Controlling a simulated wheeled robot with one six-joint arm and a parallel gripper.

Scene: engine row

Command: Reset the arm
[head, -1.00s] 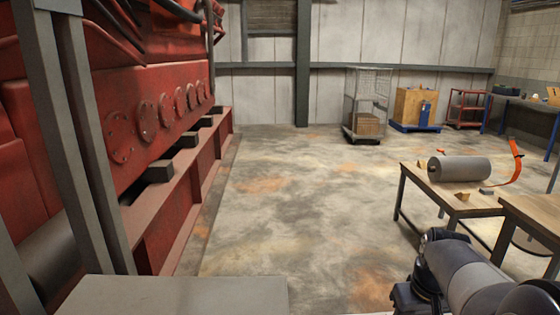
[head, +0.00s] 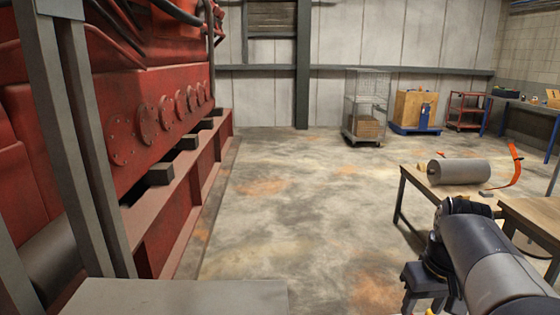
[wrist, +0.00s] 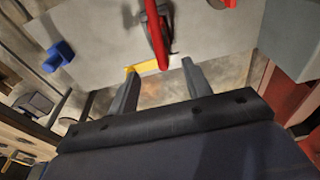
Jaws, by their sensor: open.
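My arm (head: 480,245) reaches in from the lower right of the head view, bent at a dark joint in front of the wooden tables. I cannot clearly make out the gripper's fingers there. In the wrist view my gripper (wrist: 160,70) is open, with its two grey fingers spread apart and nothing held between them. Beyond the fingertips, a red bar-shaped thing (wrist: 156,30) and a yellow piece (wrist: 146,68) show against a pale grey surface (wrist: 100,50). I cannot tell how far away they are.
A blue object (wrist: 58,56) shows left in the wrist view. In the head view, a grey cylinder (head: 460,171) lies on a wooden table (head: 410,176) beside an orange strap (head: 515,165). The red engine (head: 60,110) stands left. Open floor (head: 300,200) lies between.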

